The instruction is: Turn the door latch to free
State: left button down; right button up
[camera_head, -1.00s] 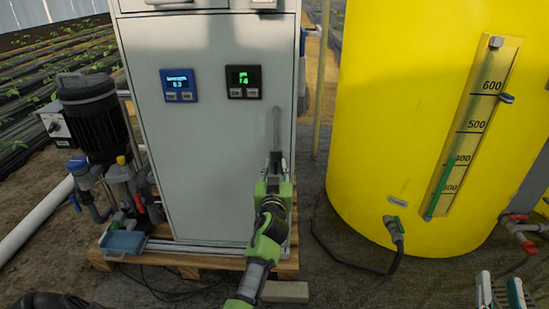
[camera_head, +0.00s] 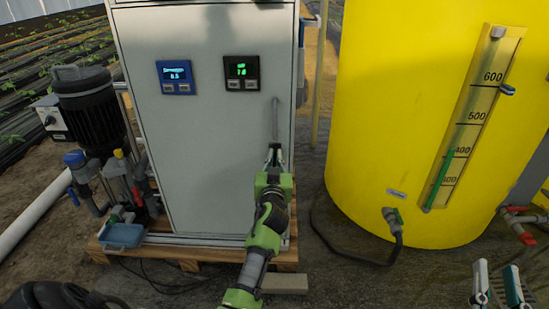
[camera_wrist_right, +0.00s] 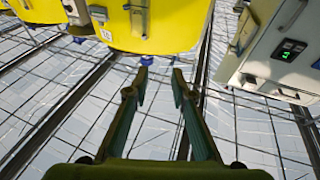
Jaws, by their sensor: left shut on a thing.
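The door latch (camera_head: 275,118) is a thin grey bar on the right side of the grey cabinet door (camera_head: 205,150). It hangs about vertical, and the door looks closed. My left gripper (camera_head: 274,152) is shut on the lower end of the latch, and its fingers hide that end. My right gripper (camera_head: 498,282) is at the bottom right of the head view, well away from the cabinet. In the right wrist view its two fingers (camera_wrist_right: 159,82) are apart with nothing between them.
A yellow tank (camera_head: 400,130) with a level scale stands right of the cabinet. A black pump (camera_head: 90,105) stands left. The cabinet rests on a wooden pallet (camera_head: 190,262). A hose (camera_head: 350,258) lies on the ground by the tank.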

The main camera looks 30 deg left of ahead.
pick_arm(q)
jog(key=shift+w+d+f+m+p, duration=0.1)
jog(key=shift+w+d+f+m, duration=0.2)
jog(key=shift+m, duration=2.65)
jog(key=shift+w+d+f+m+p, duration=0.1)
jog(key=shift+d+f+m, duration=0.35)
jog(key=shift+m, duration=2.45)
jog(key=shift+w+d+f+m+p, duration=0.15)
jog(key=shift+f+m, duration=0.3)
jog(key=shift+m, duration=2.5)
pick_arm(e)
jog(key=shift+w+d+f+g, duration=0.15)
jog(key=shift+f+g, duration=0.45)
jog(key=shift+f, duration=0.6)
pick_arm(q)
jog(key=c, duration=2.2)
grip_release()
jog(key=shift+w, duration=0.1)
jog(key=shift+o, duration=0.2)
jog(key=shift+d, duration=0.1)
pick_arm(e)
jog(key=shift+w+f, duration=0.1)
pick_arm(q)
jog(key=shift+f, duration=0.1)
